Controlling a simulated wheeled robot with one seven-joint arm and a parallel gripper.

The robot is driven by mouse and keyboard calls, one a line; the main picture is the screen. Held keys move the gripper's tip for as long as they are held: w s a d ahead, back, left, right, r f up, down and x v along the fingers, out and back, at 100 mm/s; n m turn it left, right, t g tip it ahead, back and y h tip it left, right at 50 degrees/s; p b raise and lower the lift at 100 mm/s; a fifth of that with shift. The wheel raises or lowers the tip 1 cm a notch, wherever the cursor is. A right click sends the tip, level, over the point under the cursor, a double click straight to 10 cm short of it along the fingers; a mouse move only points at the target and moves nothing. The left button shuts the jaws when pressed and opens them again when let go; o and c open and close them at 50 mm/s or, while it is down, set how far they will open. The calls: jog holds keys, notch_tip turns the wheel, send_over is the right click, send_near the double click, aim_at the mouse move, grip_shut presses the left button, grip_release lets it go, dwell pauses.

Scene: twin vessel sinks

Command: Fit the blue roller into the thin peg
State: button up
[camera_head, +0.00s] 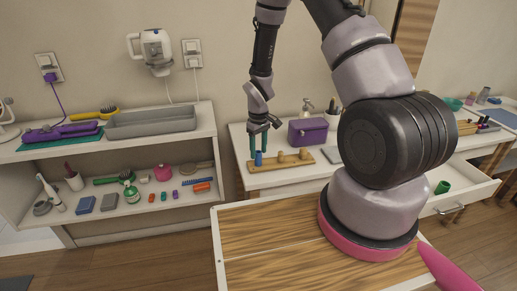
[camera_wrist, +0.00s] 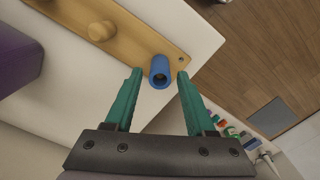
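The blue roller (camera_head: 258,159) stands upright at the left end of the wooden peg board (camera_head: 290,166) on the white table. In the wrist view the roller (camera_wrist: 160,70) shows its dark open end, near the board's end (camera_wrist: 150,47). Whether a thin peg is inside it is hidden. Two wooden pegs rise farther along the board, one in the middle (camera_head: 281,157) and one to the right (camera_head: 303,154). My gripper (camera_head: 259,149) points down over the roller. Its green fingers (camera_wrist: 158,74) are open, one each side of the roller, with visible gaps.
A purple box (camera_head: 308,131) stands behind the board, close to my gripper. An open drawer (camera_head: 460,190) holds a green cylinder (camera_head: 442,187). The shelf unit (camera_head: 50,152) at left holds brushes, bottles and several small rollers.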

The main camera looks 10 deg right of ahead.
jog(key=shift+r, duration=0.1)
notch_tip(320, 180, up, 11)
dwell(0.7)
notch_tip(320, 180, up, 10)
jog(key=m+t, duration=0.1)
jog(key=m, duration=0.1)
send_over(259, 155)
jog(key=d, duration=0.2)
jog(key=s+d+r+m+t, duration=0.1)
jog(key=s+r, duration=0.1)
jog(key=r, duration=0.4)
jog(key=s+d+r+m+t, duration=0.1)
jog(key=s+r+m, duration=0.15)
jog(key=r, duration=0.25)
jog(key=s+d+r+m+t+y, duration=0.1)
jog(key=s+r+m+t, duration=0.3)
jog(key=s+r, duration=0.9)
jog(key=s+y, duration=0.1)
jog(key=s, duration=0.2)
jog(key=shift+s+d+r+m, duration=0.3)
jog(key=shift+s+d+m, duration=0.05)
jog(key=shift+d, duration=0.05)
